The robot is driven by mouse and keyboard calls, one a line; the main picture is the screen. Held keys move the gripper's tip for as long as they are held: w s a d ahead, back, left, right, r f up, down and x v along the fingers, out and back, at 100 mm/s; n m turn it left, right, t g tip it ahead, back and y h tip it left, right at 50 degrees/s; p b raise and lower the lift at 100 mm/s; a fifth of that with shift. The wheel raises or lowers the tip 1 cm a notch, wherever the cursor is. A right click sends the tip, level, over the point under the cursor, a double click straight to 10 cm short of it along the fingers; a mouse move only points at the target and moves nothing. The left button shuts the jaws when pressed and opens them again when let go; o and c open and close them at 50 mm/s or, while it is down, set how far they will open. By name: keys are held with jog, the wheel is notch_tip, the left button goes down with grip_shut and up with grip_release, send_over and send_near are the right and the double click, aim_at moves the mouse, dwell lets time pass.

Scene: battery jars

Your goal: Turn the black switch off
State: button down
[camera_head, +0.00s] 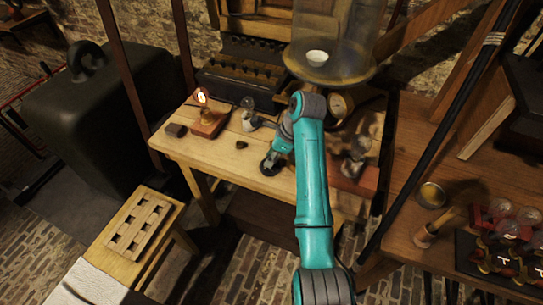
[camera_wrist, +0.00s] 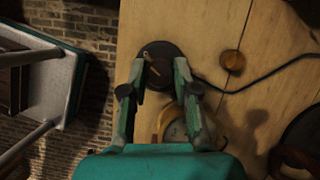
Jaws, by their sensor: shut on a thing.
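The black switch is a round dark disc with a small lever on its top, lying on the wooden table. In the wrist view the switch (camera_wrist: 157,50) lies at the fingertips of my gripper (camera_wrist: 160,68). The teal fingers are closed in on its lever from both sides, though the contact itself is dark. In the head view the switch (camera_head: 269,165) shows as a dark disc near the table's front edge, under my gripper (camera_head: 274,156), and is partly hidden by it. A bulb (camera_head: 201,95) on a red base glows at the table's left.
A black cable (camera_wrist: 270,76) runs right from the switch, past a small round knob (camera_wrist: 231,60). A large glass jar (camera_head: 335,40) stands behind my arm. Another bulb (camera_head: 355,160) stands to its right.

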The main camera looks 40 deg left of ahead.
jog(key=n+g+h, duration=0.1)
jog(key=n, duration=0.3)
jog(key=shift+w+a+n, duration=0.1)
jog(key=shift+n, duration=0.2)
jog(key=n+g+h, duration=0.1)
jog(key=n, duration=0.2)
jog(key=shift+n, duration=0.4)
jog(key=n+h, duration=0.1)
jog(key=n, duration=0.2)
jog(key=shift+a+h, duration=0.15)
jog(key=shift+h, duration=0.25)
jog(key=shift+n+h, duration=0.7)
jog(key=shift+n, duration=1.4)
jog(key=c, duration=0.9)
grip_release()
jog(key=shift+o, duration=0.2)
